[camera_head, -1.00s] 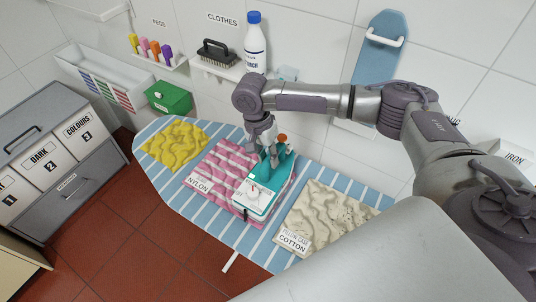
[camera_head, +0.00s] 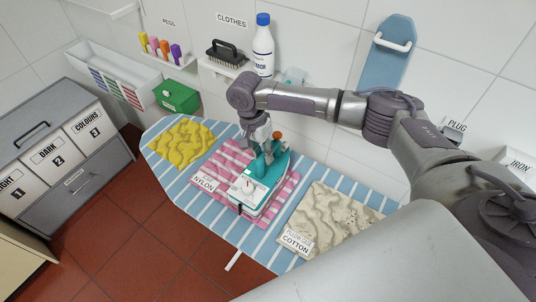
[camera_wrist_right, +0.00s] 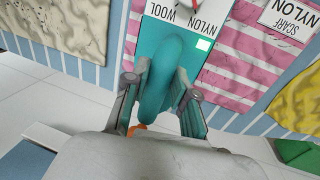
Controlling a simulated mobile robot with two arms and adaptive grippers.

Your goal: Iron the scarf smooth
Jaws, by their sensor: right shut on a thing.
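The scarf (camera_head: 233,158) is a pink and white striped cloth on the ironing board, with a card reading NYLON at its near left corner. Faint creases show on its left part; in the wrist view, its visible part (camera_wrist_right: 245,55) looks mostly flat. A teal and white iron (camera_head: 245,190) rests over the scarf's right part and hides some of it. My right gripper (camera_head: 266,148) is shut around the iron's teal handle, its fingers on either side in the wrist view (camera_wrist_right: 163,92). The dial face there carries the words WOOL and NYLON. My left gripper is not in view.
The blue striped ironing board (camera_head: 262,248) also holds a crumpled yellow cloth (camera_head: 182,142) at left and a wrinkled cream cloth (camera_head: 335,215) marked COTTON at right. A green box (camera_head: 177,97), brush (camera_head: 227,54) and white bottle (camera_head: 263,48) are along the wall.

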